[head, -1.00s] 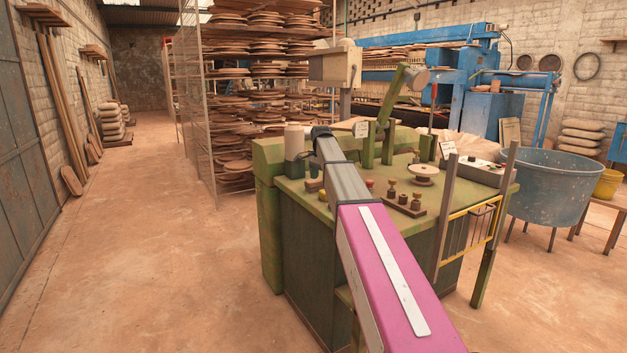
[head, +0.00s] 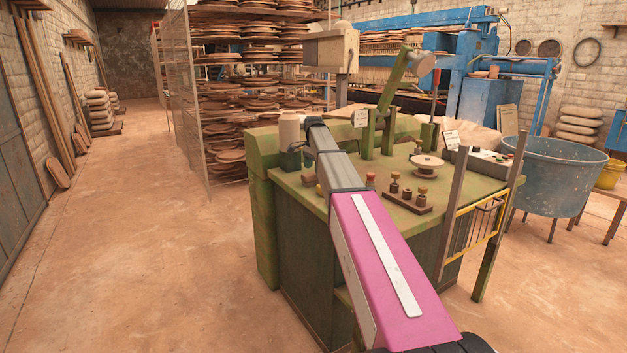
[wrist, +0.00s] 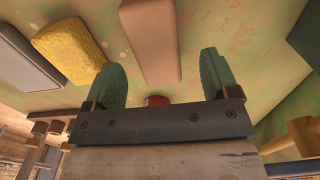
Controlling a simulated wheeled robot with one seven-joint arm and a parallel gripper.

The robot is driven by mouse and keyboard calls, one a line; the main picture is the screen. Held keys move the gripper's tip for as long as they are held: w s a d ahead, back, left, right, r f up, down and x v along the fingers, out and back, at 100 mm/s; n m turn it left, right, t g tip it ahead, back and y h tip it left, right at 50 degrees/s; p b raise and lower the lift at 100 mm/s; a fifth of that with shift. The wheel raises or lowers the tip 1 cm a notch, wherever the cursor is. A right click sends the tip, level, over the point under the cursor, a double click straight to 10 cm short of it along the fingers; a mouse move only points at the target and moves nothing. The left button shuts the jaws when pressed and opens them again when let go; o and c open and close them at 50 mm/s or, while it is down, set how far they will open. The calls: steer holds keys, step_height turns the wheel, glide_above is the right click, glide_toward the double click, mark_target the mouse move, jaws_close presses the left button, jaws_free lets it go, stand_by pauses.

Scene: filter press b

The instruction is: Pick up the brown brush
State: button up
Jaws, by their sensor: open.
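In the wrist view a smooth, plain brown block with rounded edges (wrist: 150,42) lies on the green bench top; it looks like the brown brush, though no bristles show. My gripper (wrist: 161,82) is open, with its two green fingers apart. The brown block lies ahead of the gap between the fingertips, and nothing is visibly held.
A yellow sponge (wrist: 72,50) and a grey block (wrist: 22,58) lie left of the brown block in the wrist view. A red knob (wrist: 158,100) shows behind the gripper. The green bench (head: 262,215) also carries a white spool (head: 290,128) and a weight rack (head: 408,203).

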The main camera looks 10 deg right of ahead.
mark_target(314, 176)
step_height(314, 176, down, 5)
steer(key=shift+s+r, duration=0.1)
steer(key=shift+s, duration=0.05)
steer(key=c, duration=1.1)
steer(key=shift+r, duration=0.1)
steer(key=shift+r, duration=0.55)
step_height(314, 176, up, 3)
steer(key=shift+f, duration=0.2)
steer(key=s+a+r, duration=0.2)
steer(key=s, duration=0.1)
steer(key=s+a+r, duration=0.2)
steer(key=s, duration=0.1)
steer(key=s+a+r, duration=0.2)
steer(key=s+r, duration=0.1)
steer(key=s, duration=0.1)
